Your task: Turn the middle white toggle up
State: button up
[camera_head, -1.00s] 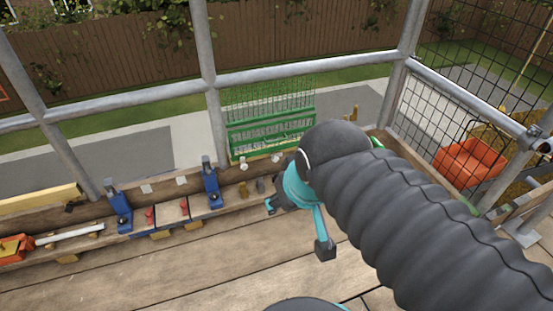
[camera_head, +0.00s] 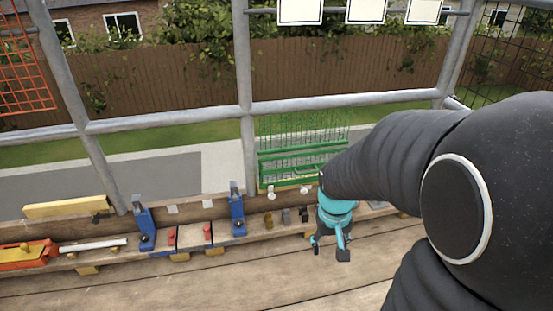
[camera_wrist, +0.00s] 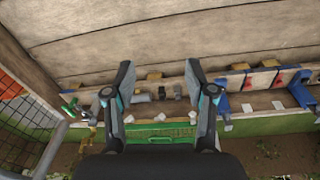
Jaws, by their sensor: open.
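Three small white toggles show in the wrist view in a row in front of a green rack, the middle white toggle (camera_wrist: 160,117) between the two finger bases. The others are one toggle (camera_wrist: 128,118) to its left and one (camera_wrist: 192,115) to its right. In the head view two white knobs show below the rack, one (camera_head: 271,192) and another (camera_head: 304,190); my arm likely hides the third. Their up or down position is too small to tell. My gripper (camera_wrist: 160,78) is open and empty, fingers spread above the ledge; the head view shows it (camera_head: 330,248) right of the knobs.
Small brass and grey pieces (camera_head: 286,215) stand on the ledge below the toggles. Blue clamps (camera_head: 237,215) and red knobs (camera_head: 207,231) are to the left. The green rack (camera_head: 300,160) stands behind, by a metal rail (camera_head: 180,119). Plank floor in front is clear.

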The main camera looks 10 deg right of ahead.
jog(key=w+d+f+t+b, duration=0.1)
jog(key=w+d+f, duration=0.4)
jog(key=f, duration=0.5)
jog(key=w+d+f+t+b, duration=0.1)
jog(key=w+d+f, duration=0.2)
jog(key=w+f, duration=0.5)
jog(key=n+t, duration=0.2)
jog(key=t, duration=0.9)
send_near(304, 192)
jog(key=shift+y, duration=0.3)
jog(key=x, duration=0.3)
jog(key=b+x, duration=0.1)
jog(key=x, duration=0.5)
jog(key=shift+d+r, duration=0.1)
jog(key=shift+d, duration=0.2)
grip_shut()
